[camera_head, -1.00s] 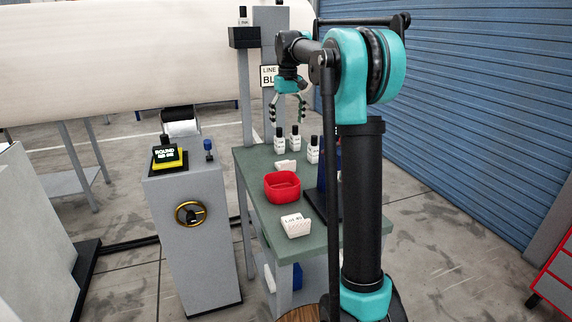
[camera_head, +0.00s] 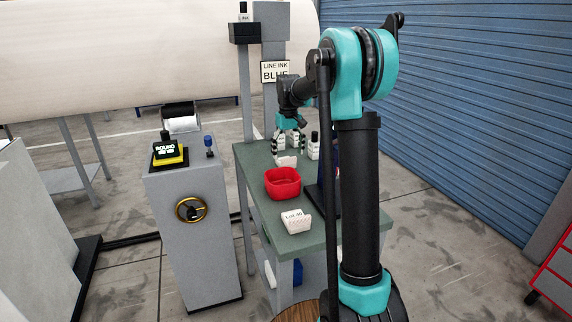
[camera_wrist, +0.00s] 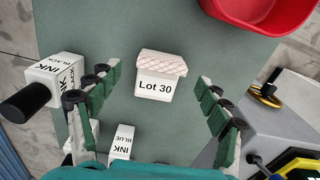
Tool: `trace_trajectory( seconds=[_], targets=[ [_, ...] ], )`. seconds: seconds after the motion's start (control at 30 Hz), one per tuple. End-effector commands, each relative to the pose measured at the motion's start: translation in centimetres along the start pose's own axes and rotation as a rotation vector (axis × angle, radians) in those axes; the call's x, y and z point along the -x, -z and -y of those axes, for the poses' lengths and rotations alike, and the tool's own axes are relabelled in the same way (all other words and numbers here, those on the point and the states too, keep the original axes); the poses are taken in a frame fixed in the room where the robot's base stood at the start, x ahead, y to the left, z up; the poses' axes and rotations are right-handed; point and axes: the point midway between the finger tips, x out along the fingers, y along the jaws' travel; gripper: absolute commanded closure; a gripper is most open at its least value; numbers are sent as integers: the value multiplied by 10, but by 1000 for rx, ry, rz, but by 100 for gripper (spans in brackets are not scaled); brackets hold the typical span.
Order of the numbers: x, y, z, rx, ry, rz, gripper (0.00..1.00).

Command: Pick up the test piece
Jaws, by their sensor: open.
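A small white block-like piece labelled "Lot 30" (camera_wrist: 154,90), with a pale patterned top edge, lies on the green table, between my gripper's fingers in the wrist view. It also shows in the head view (camera_head: 286,162), just below the fingers. A similar piece labelled "Lot 40" (camera_head: 296,222) lies near the table's front edge. My gripper (camera_head: 289,150) points down at the far part of the table. Its fingers are spread wide on either side of the Lot 30 piece in the wrist view (camera_wrist: 160,84), with visible gaps and nothing held.
A red bowl (camera_head: 283,187) sits between the two pieces. White ink bottles with black caps (camera_wrist: 52,85) stand close beside my fingers. A sign reading "LINE INK BLUE" (camera_head: 275,71) hangs behind.

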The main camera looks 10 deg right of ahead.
Motion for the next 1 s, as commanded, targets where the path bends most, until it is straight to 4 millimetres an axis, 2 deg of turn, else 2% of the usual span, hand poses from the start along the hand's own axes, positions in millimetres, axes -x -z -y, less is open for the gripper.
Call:
trace_trajectory(
  seconds=[0.1, 0.2, 0.5, 0.93, 1.0],
  targets=[
    [-18, -3, 1, 0, 0, 0, 22],
    [-28, -3, 1, 0, 0, 0, 22],
    [-32, -3, 1, 0, 0, 0, 22],
    [-32, -3, 1, 0, 0, 0, 75],
    [-32, -3, 1, 0, 0, 0, 77]
  ],
)
